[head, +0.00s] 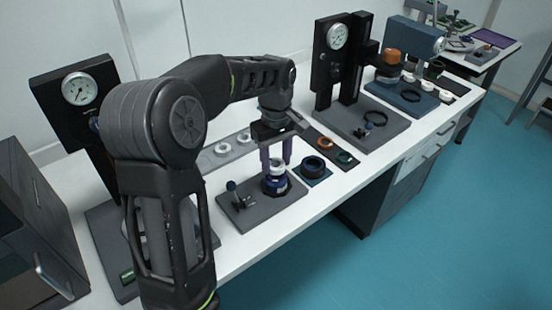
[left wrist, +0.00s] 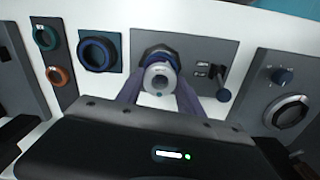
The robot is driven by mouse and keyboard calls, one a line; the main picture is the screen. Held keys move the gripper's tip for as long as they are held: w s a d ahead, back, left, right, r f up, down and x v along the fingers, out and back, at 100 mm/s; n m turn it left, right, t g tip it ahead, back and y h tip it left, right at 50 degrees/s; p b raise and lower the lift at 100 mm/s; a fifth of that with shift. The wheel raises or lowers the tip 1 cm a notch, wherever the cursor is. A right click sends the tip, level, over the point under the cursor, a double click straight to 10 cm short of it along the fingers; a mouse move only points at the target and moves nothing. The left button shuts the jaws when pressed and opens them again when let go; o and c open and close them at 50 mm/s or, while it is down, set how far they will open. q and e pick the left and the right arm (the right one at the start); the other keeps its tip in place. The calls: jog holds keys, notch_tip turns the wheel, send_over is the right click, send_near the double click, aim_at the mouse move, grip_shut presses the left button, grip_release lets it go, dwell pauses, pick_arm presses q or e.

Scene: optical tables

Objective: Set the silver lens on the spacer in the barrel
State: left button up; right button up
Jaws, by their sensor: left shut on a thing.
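My left gripper (head: 276,161) points down over the barrel, its two purple fingers shut on a pale, ring-shaped piece that looks like the silver lens (head: 277,167). In the left wrist view the lens (left wrist: 158,81) sits between the fingertips, with a dark round centre. The blue barrel (head: 275,186) stands upright on a grey plate (head: 247,207), directly below the lens. In the left wrist view the barrel (left wrist: 158,53) is partly covered by the lens. I cannot tell whether lens and barrel touch. The spacer inside the barrel is hidden. My right gripper is not in view.
A small lever (head: 233,190) stands on the grey plate beside the barrel. A dark ring (head: 313,166) lies on a blue mat to the right. Behind it, a dark tray holds an orange ring (head: 325,143) and a teal ring (head: 345,157). A gauge stand (head: 338,60) rises farther right.

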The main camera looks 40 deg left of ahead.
pick_arm(q)
jog(key=shift+f+b, duration=0.3)
jog(key=shift+f, duration=0.85)
dwell(2.9)
jog(key=o, duration=1.4)
jog(key=shift+o, duration=0.2)
notch_tip(320, 180, up, 8)
jog(key=shift+f, duration=0.1)
